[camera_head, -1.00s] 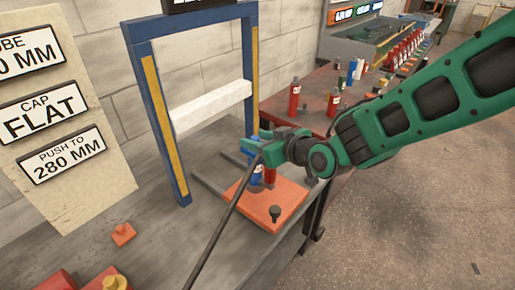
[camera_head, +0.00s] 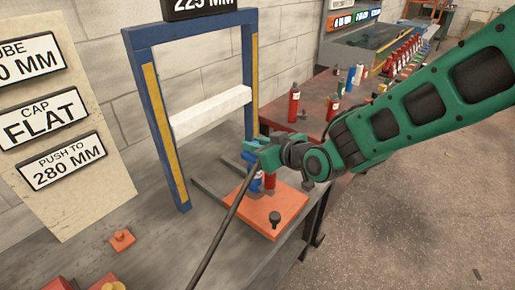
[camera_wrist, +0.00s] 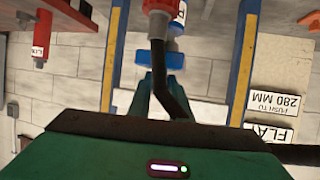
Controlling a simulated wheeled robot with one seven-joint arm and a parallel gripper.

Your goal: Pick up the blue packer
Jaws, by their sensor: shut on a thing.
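The blue packer (camera_head: 257,183) stands near the back left of an orange plate on the bench, beside a red cylinder (camera_head: 270,181). My green gripper (camera_head: 258,152) is at its upper end, with the fingers close together. In the wrist view, which looks upside down, a blue crosspiece (camera_wrist: 160,59) lies at the tips of my fingers (camera_wrist: 158,84), and they appear shut on it. A dark rod or cable crosses in front of part of this and hides some of the contact.
The orange plate (camera_head: 262,216) carries a dark knob (camera_head: 275,217). A blue frame (camera_head: 160,125) with a white crossbar (camera_head: 210,112) stands behind. Red bottles (camera_head: 294,103) stand on the red table at the right. A small orange block (camera_head: 122,240) lies on the bench.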

